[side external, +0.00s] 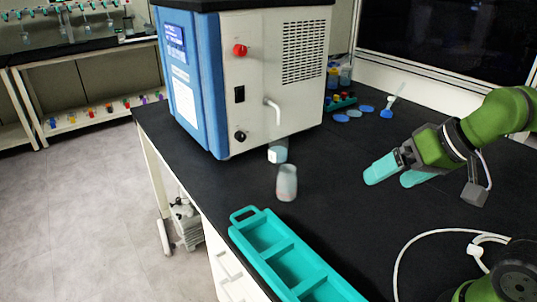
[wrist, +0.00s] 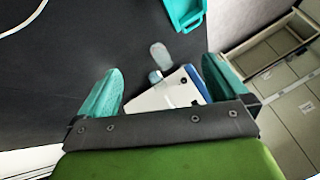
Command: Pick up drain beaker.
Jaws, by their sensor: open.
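A translucent, whitish beaker (side external: 287,184) stands upright on the black bench in front of the freeze dryer (side external: 262,80). A smaller pale container (side external: 278,153) with a bluish lower part is just behind it, close to the dryer's base. In the wrist view, the beaker (wrist: 160,54) and the small container (wrist: 155,77) show between my fingers, beyond the tips. My gripper (side external: 398,176) has teal fingers spread apart with nothing between them. It is above the bench, to the right of the beaker and clear of it.
A teal divided tray (side external: 262,232) lies at the bench's front edge, near the beaker. A bent drain pipe (side external: 273,108) sticks out of the dryer. Blue lids (side external: 354,113) and a tube rack (side external: 341,102) are at the back. A white cable (side external: 412,240) curves across the right side.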

